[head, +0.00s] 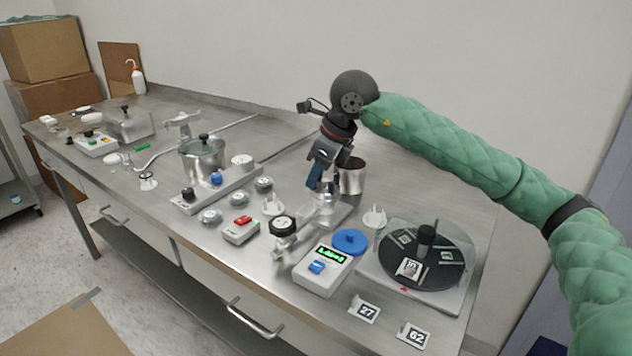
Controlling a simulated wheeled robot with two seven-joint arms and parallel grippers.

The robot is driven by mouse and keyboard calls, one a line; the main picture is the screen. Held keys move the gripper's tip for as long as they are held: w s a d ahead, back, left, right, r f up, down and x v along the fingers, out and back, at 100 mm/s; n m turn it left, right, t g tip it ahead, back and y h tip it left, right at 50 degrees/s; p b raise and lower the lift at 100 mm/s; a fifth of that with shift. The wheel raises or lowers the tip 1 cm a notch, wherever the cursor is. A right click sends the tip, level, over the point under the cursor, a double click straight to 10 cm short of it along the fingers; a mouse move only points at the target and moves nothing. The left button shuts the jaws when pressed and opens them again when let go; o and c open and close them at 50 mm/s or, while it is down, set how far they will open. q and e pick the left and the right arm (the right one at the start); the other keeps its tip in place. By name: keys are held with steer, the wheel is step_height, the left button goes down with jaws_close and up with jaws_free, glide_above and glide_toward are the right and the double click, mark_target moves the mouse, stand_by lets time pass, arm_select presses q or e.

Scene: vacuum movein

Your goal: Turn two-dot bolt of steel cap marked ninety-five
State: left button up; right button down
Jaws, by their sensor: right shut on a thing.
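My right gripper (317,184) reaches down from the green arm at the right, with its fingers on top of a steel fitting (327,214) near the middle of the bench. It is shut on a small part at the top of this fitting, mostly hidden by the fingers. I cannot make out dots on any bolt or a number ninety-five on a cap. My left gripper is not in view.
A steel cup (352,179) stands close behind the gripper. Near it are a round gauge (282,226), a blue disc (350,242), a box with a green display (323,271) and a dark turntable (447,271) under a clear cover. Tags (363,310) lie at the front edge.

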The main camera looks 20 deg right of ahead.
steer(key=shift+m+t+h+b, duration=0.3)
steer(key=shift+m+b, duration=0.3)
steer(key=shift+m, duration=0.5)
steer(key=c, duration=1.4)
jaws_free()
steer(key=shift+a, duration=0.1)
steer(key=shift+c, duration=0.2)
